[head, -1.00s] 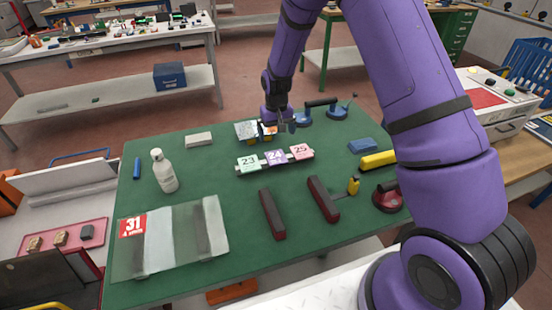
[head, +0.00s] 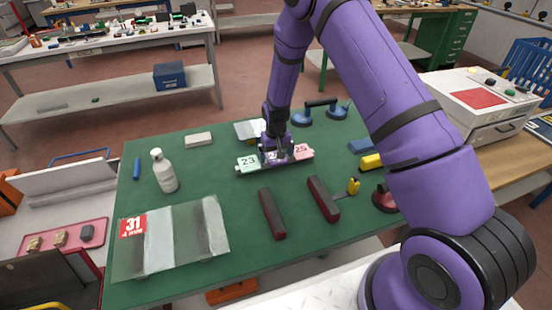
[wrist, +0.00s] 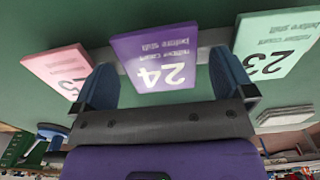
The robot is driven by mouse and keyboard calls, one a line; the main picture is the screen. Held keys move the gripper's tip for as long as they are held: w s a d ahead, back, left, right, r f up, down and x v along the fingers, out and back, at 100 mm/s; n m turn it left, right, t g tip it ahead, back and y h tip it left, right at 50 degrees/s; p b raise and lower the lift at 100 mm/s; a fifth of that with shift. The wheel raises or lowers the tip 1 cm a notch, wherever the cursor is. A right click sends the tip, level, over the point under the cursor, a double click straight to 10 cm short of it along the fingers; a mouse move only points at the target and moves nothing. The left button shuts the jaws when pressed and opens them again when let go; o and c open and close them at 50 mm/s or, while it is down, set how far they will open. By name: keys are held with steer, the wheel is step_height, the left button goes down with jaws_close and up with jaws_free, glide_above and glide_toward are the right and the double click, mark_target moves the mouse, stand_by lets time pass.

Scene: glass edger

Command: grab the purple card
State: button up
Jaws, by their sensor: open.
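The purple card (wrist: 155,62), marked 24, stands in a row between a green card and a pink card on the green table. In the head view my gripper (head: 277,152) is over the middle of the row and hides most of the purple card. In the wrist view my gripper (wrist: 165,88) is open, with one blue fingertip on each side of the purple card. The card shows between the fingers, with gaps to both sides; I cannot tell whether it is deep enough between them.
The green card (head: 247,163), marked 23, and the pink card (head: 302,152), marked 25, are close on either side. A white bottle (head: 164,171) stands to the left. Two dark red-edged bars (head: 272,213) lie in front. Blue suction cups (head: 304,117) are behind.

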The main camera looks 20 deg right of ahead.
steer(key=shift+f, duration=0.1)
stand_by(0.4)
steer(key=c, duration=0.9)
